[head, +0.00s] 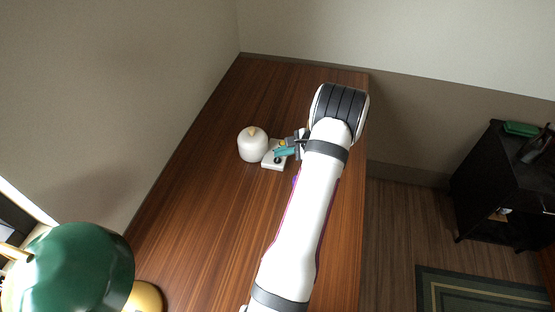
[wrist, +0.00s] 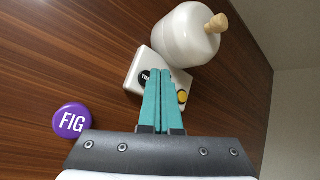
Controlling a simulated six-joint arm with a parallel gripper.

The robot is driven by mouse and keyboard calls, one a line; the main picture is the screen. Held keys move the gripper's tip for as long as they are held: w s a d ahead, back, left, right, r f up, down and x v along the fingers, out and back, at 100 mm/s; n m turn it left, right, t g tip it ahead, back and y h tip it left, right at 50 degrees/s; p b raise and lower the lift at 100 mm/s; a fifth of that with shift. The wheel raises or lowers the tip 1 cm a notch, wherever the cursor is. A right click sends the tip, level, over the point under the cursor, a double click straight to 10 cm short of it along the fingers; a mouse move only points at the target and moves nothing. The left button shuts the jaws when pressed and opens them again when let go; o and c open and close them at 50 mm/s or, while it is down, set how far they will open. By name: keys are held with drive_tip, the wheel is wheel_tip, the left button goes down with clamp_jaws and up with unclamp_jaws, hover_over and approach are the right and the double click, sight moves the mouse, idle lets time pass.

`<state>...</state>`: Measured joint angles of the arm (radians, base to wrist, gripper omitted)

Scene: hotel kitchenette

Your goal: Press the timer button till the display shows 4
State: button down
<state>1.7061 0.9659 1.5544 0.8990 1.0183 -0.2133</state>
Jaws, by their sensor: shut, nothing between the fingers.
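The timer (head: 270,164) is a small white box on the wooden counter; it also shows in the wrist view (wrist: 136,73). A black round label reading "TIM" (wrist: 144,78), partly covered, and a yellow round button (wrist: 182,97) show on its top. My gripper (head: 276,153) has teal fingers, shut and empty, reaching over the timer; in the wrist view the fingertips (wrist: 160,71) lie between the label and the yellow button. I cannot tell whether they touch the timer. No display digit is readable; the fingers hide part of the top.
A white jar (head: 252,146) with a cork stopper stands close beside the timer. A purple "FIG" disc (wrist: 72,121) lies on the counter (head: 190,215). A green lamp (head: 75,270) stands at the lower left. The counter beyond the jar is clear.

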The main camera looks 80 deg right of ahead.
sight(281, 162)
drive_tip(key=shift+f, duration=0.4)
drive_tip(key=shift+f, duration=0.35)
idle(0.4)
drive_tip(key=shift+r, duration=0.8)
drive_tip(key=shift+r, duration=2.5)
idle(0.6)
wheel_tip(281, 162, up, 4)
drive_tip(key=shift+f, duration=0.1)
